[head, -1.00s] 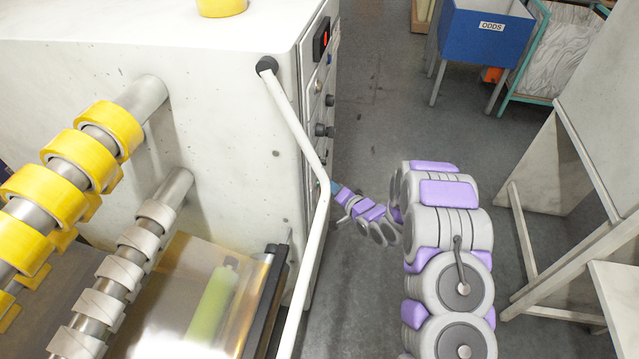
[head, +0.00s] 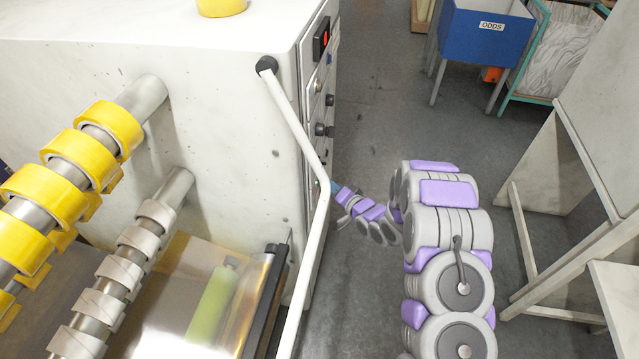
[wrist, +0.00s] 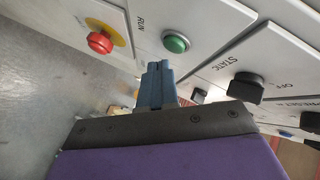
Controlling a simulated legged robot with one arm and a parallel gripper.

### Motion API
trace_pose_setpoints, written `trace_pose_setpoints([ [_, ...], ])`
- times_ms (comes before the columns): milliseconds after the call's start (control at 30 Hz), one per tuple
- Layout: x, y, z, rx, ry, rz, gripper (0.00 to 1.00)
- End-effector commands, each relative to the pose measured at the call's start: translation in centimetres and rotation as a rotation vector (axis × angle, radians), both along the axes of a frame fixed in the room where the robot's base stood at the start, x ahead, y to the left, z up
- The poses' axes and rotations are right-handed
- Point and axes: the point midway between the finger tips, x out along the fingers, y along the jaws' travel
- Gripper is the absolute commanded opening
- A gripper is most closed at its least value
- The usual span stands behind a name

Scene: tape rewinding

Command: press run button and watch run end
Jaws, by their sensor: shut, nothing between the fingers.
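The green run button (wrist: 176,43) shows in the wrist view on a white panel, beside the printed word RUN. My gripper (wrist: 158,66) is shut and empty. Its blue fingertips are just below the green button in the picture, and I cannot tell whether they touch the panel; a small gap to the button shows in the picture. In the head view my gripper (head: 336,187) is at the side face of the white machine (head: 235,130), partly behind the white bar. The run button is hard to make out in the head view.
A red button (wrist: 100,42) on a yellow disc sits left of the green one. A black STATIC knob (wrist: 245,88) sits to the right. A white bar (head: 300,125) runs along the machine's corner. Yellow tape rolls (head: 110,125) are on a shaft at left. Grey floor (head: 385,90) is open behind.

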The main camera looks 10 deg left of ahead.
Motion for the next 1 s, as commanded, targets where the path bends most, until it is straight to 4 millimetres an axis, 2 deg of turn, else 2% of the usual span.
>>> trace_pose_setpoints([
  [767,0.0,0.02,0.01,0.0,0.0,0.0,0.0],
  [1000,-0.04,0.59,0.3,0.0,0.0,0.0,0.0],
])
